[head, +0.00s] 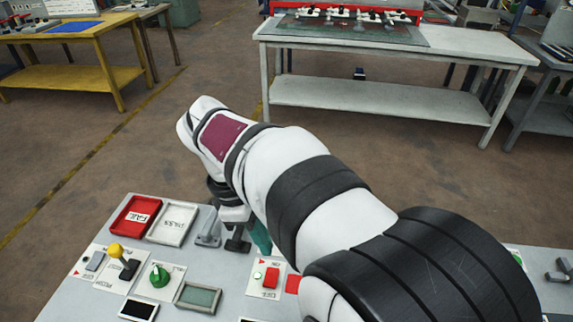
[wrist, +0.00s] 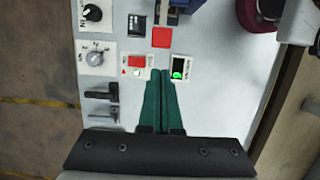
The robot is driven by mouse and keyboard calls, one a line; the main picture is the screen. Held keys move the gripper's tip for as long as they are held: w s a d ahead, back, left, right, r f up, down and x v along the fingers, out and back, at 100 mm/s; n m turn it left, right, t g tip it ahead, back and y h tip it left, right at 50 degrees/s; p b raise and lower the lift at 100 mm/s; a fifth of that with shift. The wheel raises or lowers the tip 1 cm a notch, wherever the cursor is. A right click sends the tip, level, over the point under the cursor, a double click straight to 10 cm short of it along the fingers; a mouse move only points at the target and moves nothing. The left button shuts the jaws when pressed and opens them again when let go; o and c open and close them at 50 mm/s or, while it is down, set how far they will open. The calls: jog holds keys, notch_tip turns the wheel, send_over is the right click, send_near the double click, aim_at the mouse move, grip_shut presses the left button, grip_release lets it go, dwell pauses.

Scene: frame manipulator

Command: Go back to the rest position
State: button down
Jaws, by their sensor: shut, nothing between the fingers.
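My gripper (wrist: 161,78) shows in the wrist view as two long green fingers lying together, shut and empty. They point over the grey control panel (wrist: 203,108), with their tips between a red rocker switch (wrist: 137,61) and a black module with a green light (wrist: 181,70). A red square (wrist: 162,37) lies just beyond the tips. In the head view my arm reaches across the panel, and only a bit of a teal finger (head: 261,238) shows; the rest is hidden behind the arm. I cannot tell how high the fingers are above the panel.
A white workbench (head: 480,68) and a yellow table (head: 105,60) stand beyond open floor.

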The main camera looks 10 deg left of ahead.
jog(key=s+d+f+m+y, duration=0.3)
jog(key=s+d+m, duration=1.3)
jog(key=m, duration=0.7)
jog(key=shift+s+d+m+y, duration=0.15)
jog(key=shift+s+m+y, duration=0.15)
jog(key=shift+s+y, duration=0.35)
jog(key=shift+w, duration=0.2)
